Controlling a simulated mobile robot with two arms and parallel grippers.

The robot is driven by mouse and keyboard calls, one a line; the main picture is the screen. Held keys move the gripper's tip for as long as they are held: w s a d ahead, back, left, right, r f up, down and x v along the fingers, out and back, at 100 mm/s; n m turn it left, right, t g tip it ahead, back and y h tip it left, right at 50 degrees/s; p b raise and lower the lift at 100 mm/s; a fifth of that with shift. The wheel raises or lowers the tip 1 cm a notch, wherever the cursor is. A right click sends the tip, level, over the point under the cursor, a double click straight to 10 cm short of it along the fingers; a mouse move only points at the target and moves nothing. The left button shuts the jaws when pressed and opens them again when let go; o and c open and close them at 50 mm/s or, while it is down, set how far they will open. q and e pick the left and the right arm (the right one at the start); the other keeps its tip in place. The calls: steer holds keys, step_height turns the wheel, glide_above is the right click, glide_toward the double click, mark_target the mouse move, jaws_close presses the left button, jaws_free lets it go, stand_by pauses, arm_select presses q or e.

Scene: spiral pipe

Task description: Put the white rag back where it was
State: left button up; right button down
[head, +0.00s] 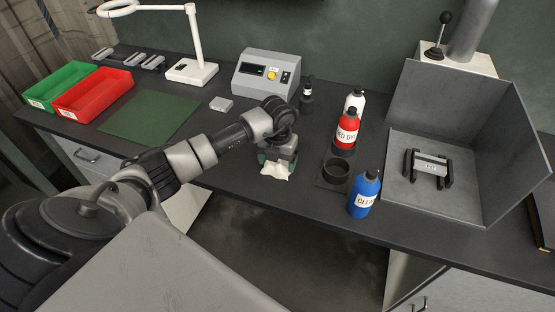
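The white rag (275,171) lies crumpled at the front edge of the dark workbench, in the middle of the head view. My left gripper (277,162) points down right at the rag, and its body covers the rag's back part. Small green patches show on both sides between the gripper and the rag; I cannot tell what they belong to. The fingertips are hidden, so I cannot tell whether they are shut on the rag or whether the rag rests fully on the bench. My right gripper is not in view.
Right of the rag are an empty black ring holder (336,178), a blue bottle (365,193), a red bottle (347,129) and a white bottle (355,101). A grey control box (266,74) stands behind. A green mat (150,117) and a metal booth (440,200) flank the area.

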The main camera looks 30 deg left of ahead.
arm_select(q)
steer(key=shift+r, duration=0.55)
step_height(320, 180, up, 11)
steer(key=b, duration=0.2)
stand_by(0.4)
